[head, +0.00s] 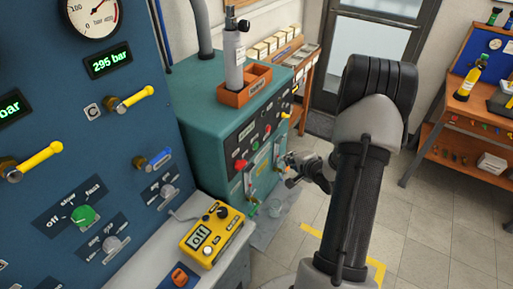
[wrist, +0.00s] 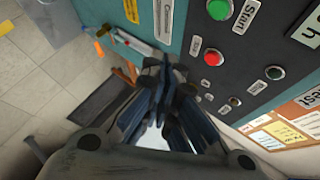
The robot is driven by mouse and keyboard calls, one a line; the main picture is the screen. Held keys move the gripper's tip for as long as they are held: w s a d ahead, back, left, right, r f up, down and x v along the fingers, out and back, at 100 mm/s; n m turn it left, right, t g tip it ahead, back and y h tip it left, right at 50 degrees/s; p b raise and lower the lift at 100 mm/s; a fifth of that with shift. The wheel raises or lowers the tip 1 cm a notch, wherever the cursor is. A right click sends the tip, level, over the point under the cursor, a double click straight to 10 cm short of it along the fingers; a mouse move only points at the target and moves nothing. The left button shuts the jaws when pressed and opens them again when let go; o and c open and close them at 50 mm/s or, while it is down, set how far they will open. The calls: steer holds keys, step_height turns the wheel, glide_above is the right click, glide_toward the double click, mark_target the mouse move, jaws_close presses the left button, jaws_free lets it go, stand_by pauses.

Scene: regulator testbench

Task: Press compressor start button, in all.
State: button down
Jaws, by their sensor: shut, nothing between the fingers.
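The teal compressor cabinet (head: 205,110) stands in the middle of the head view, with a dark button panel on its front. In the wrist view a large green button (wrist: 219,9) sits next to a "Start" label (wrist: 244,15) at the top edge. My gripper (wrist: 165,68) is shut and empty, in front of the panel, apart from the Start button. In the head view my gripper (head: 286,164) is small and partly unclear.
A blue gauge panel (head: 130,130) with yellow levers fills the left. A yellow handheld meter (head: 212,235) lies on a grey bench. An orange tray (head: 247,86) and a grey cylinder stand on the cabinet. A wooden workbench (head: 440,135) stands far right. The tiled floor between is mostly open.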

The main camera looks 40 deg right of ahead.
mark_target(256, 146)
steer(key=w+a+b, duration=0.1)
steer(key=w+a, duration=0.2)
steer(key=w, duration=0.5)
steer(key=shift+a+b, duration=0.2)
steer(key=shift+b, duration=0.15)
steer(key=shift+w, duration=0.15)
stand_by(1.1)
steer(key=shift+w+a, duration=0.15)
steer(key=shift+w, duration=0.15)
steer(key=shift+w+a, duration=0.2)
steer(key=shift+w, duration=0.2)
stand_by(0.7)
stand_by(0.4)
steer(key=shift+s+d+p, duration=0.3)
steer(key=shift+s+p, duration=0.2)
steer(key=shift+s, duration=0.3)
